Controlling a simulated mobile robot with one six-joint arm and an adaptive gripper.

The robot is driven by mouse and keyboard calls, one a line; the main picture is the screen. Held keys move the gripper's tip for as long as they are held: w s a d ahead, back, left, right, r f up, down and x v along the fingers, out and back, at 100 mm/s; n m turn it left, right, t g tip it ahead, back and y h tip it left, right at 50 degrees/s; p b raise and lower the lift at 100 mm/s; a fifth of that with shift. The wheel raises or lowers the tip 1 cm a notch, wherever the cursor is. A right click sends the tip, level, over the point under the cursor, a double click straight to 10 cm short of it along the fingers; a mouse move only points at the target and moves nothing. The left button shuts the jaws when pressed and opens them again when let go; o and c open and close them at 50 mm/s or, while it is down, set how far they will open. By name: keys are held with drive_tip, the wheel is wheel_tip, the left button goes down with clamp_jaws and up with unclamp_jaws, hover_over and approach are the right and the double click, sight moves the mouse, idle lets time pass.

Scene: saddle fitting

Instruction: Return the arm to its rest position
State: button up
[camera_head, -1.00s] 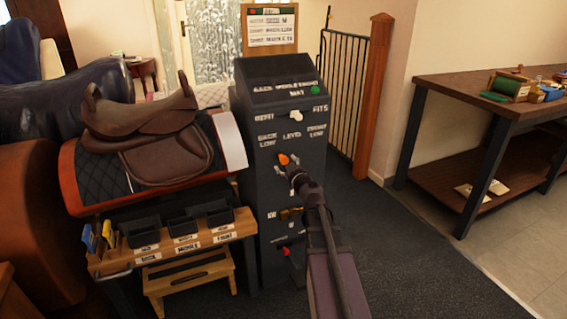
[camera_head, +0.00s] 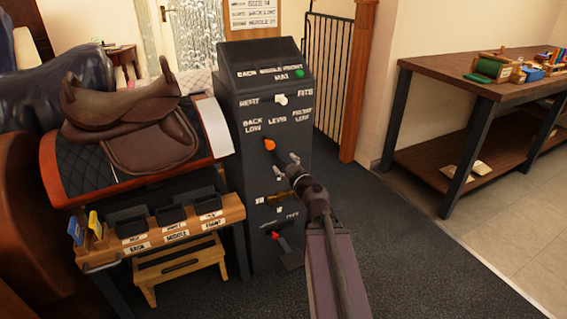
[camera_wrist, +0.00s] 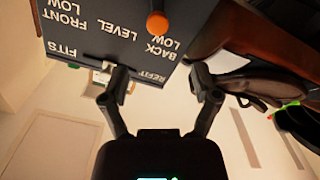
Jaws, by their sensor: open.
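My gripper (camera_head: 288,168) is open and empty in the head view, in front of the dark control cabinet (camera_head: 240,105), its fingers spread to the lower right of the orange knob (camera_head: 269,144). In the wrist view my gripper (camera_wrist: 160,78) shows its two fingers wide apart with nothing between them. The orange knob (camera_wrist: 157,22) is beyond the fingertips there and apart from them. The cabinet panel (camera_wrist: 95,30) appears upside down, with its LEVEL, BACK LOW, FRONT LOW, FITS and REFIT labels. My arm hides part of the cabinet's lower right.
A white knob (camera_head: 281,99), green button (camera_head: 297,73) and red lever (camera_head: 276,236) are on the cabinet. A brown saddle (camera_head: 135,120) and a wooden bench (camera_head: 165,239) with dark bins stand left. A workbench (camera_head: 440,72) stands right. Carpet (camera_head: 400,240) between is clear.

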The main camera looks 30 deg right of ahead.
idle(0.4)
drive_tip(key=s+a+f+n+g+y, duration=0.1)
drive_tip(key=a+f+g+y, duration=0.3)
drive_tip(key=a, duration=0.5)
drive_tip(key=s+a+f+n+g+y, duration=0.1)
drive_tip(key=a+f+g+y, duration=0.3)
drive_tip(key=a, duration=0.5)
drive_tip(key=s+a+f+m+g+h, duration=0.4)
drive_tip(key=s+f+m+g+h, duration=0.3)
drive_tip(key=s+f+g, duration=0.4)
wheel_tip(320, 180, up, 33)
drive_tip(key=t+p, duration=0.1)
drive_tip(key=p, duration=3.1)
drive_tip(key=shift+s+d+h+p, duration=0.15)
drive_tip(key=shift+s+h+p, duration=0.15)
drive_tip(key=shift+s, duration=0.15)
